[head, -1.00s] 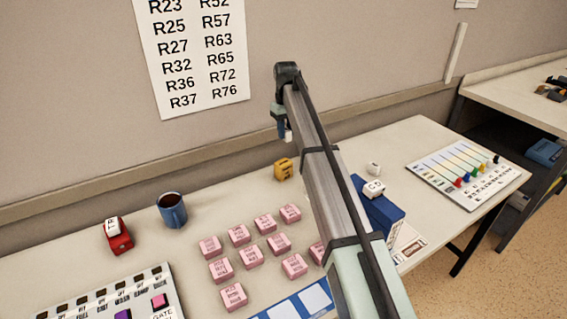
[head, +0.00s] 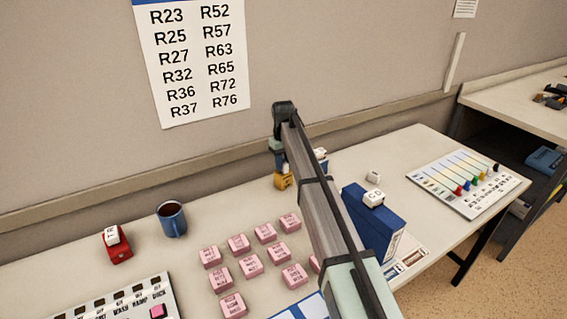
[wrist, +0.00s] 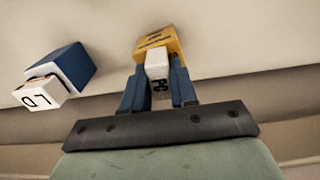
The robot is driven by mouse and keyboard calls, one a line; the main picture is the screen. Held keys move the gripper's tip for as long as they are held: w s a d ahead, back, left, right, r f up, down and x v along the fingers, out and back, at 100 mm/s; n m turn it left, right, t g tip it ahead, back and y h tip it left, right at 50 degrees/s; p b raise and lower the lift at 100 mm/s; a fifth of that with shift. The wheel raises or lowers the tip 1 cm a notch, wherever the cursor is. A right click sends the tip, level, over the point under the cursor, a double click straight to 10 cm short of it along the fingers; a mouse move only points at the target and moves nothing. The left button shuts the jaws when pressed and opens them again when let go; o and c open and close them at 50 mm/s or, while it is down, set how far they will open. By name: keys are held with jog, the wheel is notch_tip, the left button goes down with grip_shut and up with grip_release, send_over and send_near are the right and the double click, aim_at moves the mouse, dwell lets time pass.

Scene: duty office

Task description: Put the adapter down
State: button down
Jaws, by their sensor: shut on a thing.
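My gripper (head: 282,165) is low at the back of the table, its blue fingers right at the yellow block (head: 284,181). In the wrist view my gripper (wrist: 156,72) is shut on a small white adapter (wrist: 157,64) with dark letters that look like "PC". The yellow block (wrist: 160,43) shows just past the adapter, close against it. I cannot tell whether the adapter rests on the block or hangs just above it. In the head view the adapter is hidden by my gripper.
A blue block with a white lettered cap (wrist: 38,93) stands beside my gripper, partly behind my arm. A blue box (head: 372,225) bears a white cap (head: 374,197). Several pink blocks (head: 251,264), a blue mug (head: 172,219) and a red block (head: 119,250) stand on the table.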

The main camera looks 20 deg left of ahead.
jog(key=shift+f, duration=0.1)
jog(key=c, duration=0.9)
grip_release()
notch_tip(320, 180, up, 12)
jog(key=shift+r, duration=0.15)
